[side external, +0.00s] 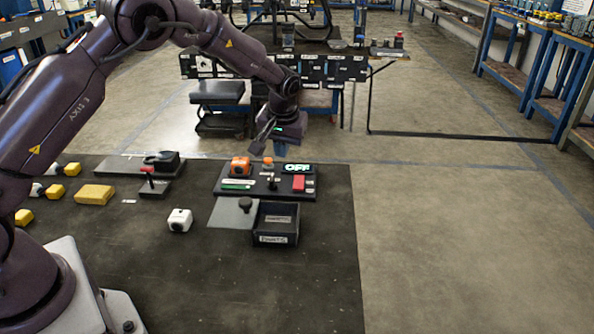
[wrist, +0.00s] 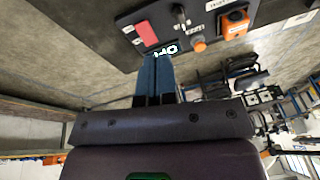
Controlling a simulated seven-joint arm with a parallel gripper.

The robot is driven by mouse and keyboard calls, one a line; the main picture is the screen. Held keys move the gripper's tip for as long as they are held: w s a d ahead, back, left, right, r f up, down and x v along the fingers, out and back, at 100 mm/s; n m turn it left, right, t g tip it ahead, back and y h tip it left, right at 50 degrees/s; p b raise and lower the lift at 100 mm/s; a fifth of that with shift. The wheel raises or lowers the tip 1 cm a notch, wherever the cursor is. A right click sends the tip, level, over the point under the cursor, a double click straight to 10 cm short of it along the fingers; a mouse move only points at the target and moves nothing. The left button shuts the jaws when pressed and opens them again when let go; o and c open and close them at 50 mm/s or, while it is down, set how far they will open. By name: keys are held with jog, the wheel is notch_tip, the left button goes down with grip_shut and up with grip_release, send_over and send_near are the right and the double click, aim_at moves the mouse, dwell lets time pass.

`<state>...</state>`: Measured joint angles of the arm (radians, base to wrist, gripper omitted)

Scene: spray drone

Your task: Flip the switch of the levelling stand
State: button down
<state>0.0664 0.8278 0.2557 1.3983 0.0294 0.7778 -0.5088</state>
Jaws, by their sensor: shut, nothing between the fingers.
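A dark panel (side external: 224,189) on the far right of the table carries a small black lever switch (side external: 272,183), a lit display (side external: 297,168) reading OFF, and a red block (side external: 298,184). The lever also shows in the wrist view (wrist: 181,16), with the red block (wrist: 146,33) and the display (wrist: 165,50), upside down there. My gripper (side external: 262,138) is above and behind the panel's far edge, apart from the lever. In the wrist view its blue fingers (wrist: 154,62) are together and empty, and their tips appear close to the display. I cannot tell for sure which part is named the levelling stand.
An orange box (side external: 240,166) and an orange knob (side external: 268,162) sit on the panel near the lever. In front is an open dark bin (side external: 278,239). A second lever (side external: 149,178) stands left. A white cube (side external: 179,220) and yellow blocks (side external: 95,195) lie leftward.

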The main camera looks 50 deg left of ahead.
aim_at(296, 182)
jog(key=w, duration=0.1)
jog(key=w+r+n+t, duration=0.1)
jog(key=w, duration=0.1)
jog(key=w+n, duration=0.1)
jog(key=shift+w+a+r, duration=0.25)
jog(key=shift+a+r, duration=0.05)
jog(key=shift+r, duration=0.05)
jog(key=x, duration=1.4)
jog(key=shift+w+a+f, duration=0.1)
jog(key=shift+a+f, duration=0.05)
jog(key=shift+f, duration=0.4)
jog(key=shift+s+d, duration=0.65)
jog(key=shift+s, duration=0.05)
